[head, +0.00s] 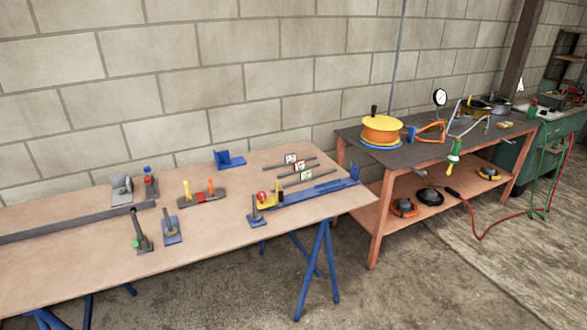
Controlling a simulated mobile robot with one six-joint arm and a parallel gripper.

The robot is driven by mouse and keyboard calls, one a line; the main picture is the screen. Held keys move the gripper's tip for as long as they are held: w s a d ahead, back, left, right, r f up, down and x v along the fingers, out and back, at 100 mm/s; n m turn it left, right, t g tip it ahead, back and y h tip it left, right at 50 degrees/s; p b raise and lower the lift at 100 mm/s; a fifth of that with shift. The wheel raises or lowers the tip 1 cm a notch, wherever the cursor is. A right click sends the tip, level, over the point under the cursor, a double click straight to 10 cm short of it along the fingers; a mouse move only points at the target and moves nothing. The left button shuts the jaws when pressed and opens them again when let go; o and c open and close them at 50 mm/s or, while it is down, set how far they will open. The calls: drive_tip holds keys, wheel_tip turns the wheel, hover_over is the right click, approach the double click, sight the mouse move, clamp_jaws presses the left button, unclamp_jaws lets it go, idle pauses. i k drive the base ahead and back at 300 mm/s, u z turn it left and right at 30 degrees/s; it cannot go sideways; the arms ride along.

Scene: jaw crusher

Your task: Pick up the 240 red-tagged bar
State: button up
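Several thin grey bars lie side by side on the right part of the wooden-topped table, each with a small upright white tag. The farthest tag (290,158) and the middle tag (299,165) show reddish marks. The nearest tag (306,174) looks green. The numbers are too small to read, so I cannot tell which bar is the 240 one. The farthest bar (310,159) and the nearest bar (319,173) run slanting up to the right. My gripper is not in view.
A long blue tool (318,191) lies just in front of the bars, and a blue bracket (229,160) stands left of them. Clamps and hand tools stand on the table (215,250). An orange workbench (362,212) stands to the right. The table's front is clear.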

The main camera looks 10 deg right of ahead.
sight(298, 166)
drive_tip(key=i, duration=0.85)
drive_tip(key=z, duration=0.05)
drive_tip(key=k, duration=0.2)
drive_tip(key=u, duration=2.9)
